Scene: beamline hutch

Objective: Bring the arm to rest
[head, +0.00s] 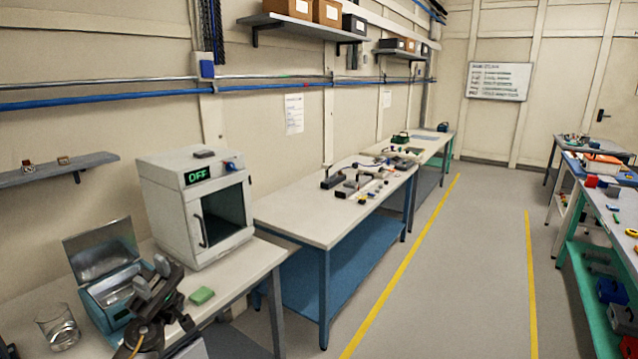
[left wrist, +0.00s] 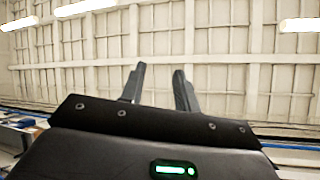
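My left gripper (head: 151,276) is at the lower left of the head view, in front of an open teal box and above the near bench. Its two dark fingers stand apart with nothing between them. They also show apart in the left wrist view (left wrist: 159,80), pointing up against the pale ceiling or wall panels. My right gripper is in neither view.
The near bench (head: 238,272) holds the teal box with its lid up (head: 98,262), a glass of clear liquid (head: 58,329), a green block (head: 201,296) and a white cabinet reading OFF (head: 180,220). The aisle floor (head: 455,270) is clear.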

